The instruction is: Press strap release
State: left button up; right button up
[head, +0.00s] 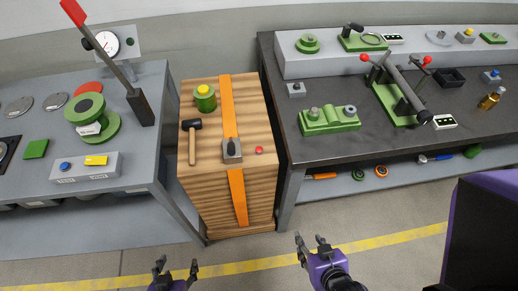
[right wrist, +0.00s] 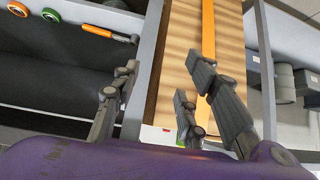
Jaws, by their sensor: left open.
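A wooden crate (head: 208,160) stands in the gap between two benches. An orange strap (head: 228,104) runs over its top and down its front. A grey strap buckle with a dark lever (head: 232,150) sits on the strap near the front edge of the top. A small red button (head: 259,150) is just right of the buckle. My left gripper (head: 176,270) is open and empty, in front of the crate and low. My right gripper (head: 311,242) is open and empty, front right of the crate. The right wrist view shows its spread fingers, with the strap (right wrist: 208,40) behind.
A black mallet (head: 192,140) and a green cylinder with a yellow top (head: 204,98) are on the crate top. The left bench (head: 140,90) and right bench (head: 290,150) flank the crate closely. The floor in front, with a yellow line (head: 240,266), is clear.

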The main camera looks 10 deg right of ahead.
grip_shut()
dwell(1.2)
